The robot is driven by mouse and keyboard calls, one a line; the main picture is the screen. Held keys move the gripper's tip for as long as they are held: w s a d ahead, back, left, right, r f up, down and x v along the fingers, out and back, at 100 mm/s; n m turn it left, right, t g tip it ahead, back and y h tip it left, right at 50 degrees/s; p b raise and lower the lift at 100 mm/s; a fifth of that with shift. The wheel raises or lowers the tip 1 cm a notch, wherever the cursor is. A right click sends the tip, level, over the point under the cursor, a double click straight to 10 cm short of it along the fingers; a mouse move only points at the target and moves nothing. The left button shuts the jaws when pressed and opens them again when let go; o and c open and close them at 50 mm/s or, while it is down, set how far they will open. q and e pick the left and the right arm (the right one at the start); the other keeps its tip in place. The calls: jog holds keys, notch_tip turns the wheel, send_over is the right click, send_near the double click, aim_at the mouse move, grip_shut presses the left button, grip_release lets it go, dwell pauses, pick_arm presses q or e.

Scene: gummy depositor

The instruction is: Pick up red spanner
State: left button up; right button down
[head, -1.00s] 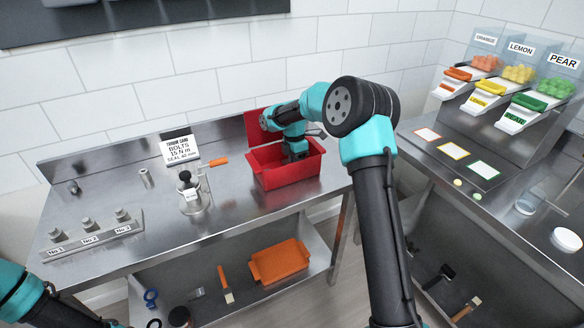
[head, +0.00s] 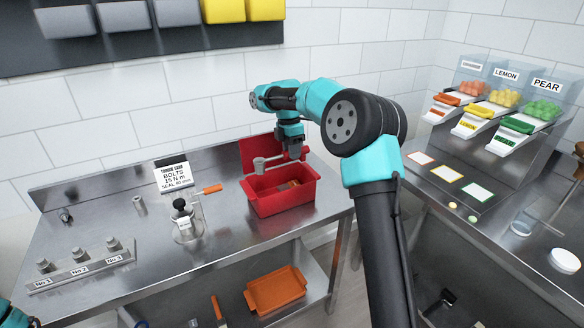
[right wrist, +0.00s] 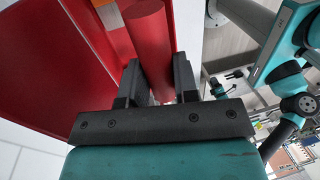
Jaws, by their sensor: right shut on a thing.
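My right gripper (head: 292,153) is above the open red toolbox (head: 283,200). In the right wrist view, its two fingers are shut on the red round handle (right wrist: 150,40) of the spanner. In the head view, a grey spanner end (head: 260,165) sticks out to the left of the gripper, over the box's rim. The middle of the spanner is hidden by the fingers. My left gripper is out of view; only a piece of the left arm shows at the bottom left corner.
The toolbox lid (head: 259,150) stands open at the back. An orange-brown item (head: 290,184) lies inside the box. A steel fixture with an orange handle (head: 211,189) stands to the left, near a sign (head: 173,175). An orange tray (head: 275,289) is on the lower shelf.

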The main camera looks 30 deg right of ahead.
jog(key=shift+r, duration=1.3)
jog(key=c, duration=1.4)
grip_release()
grip_shut()
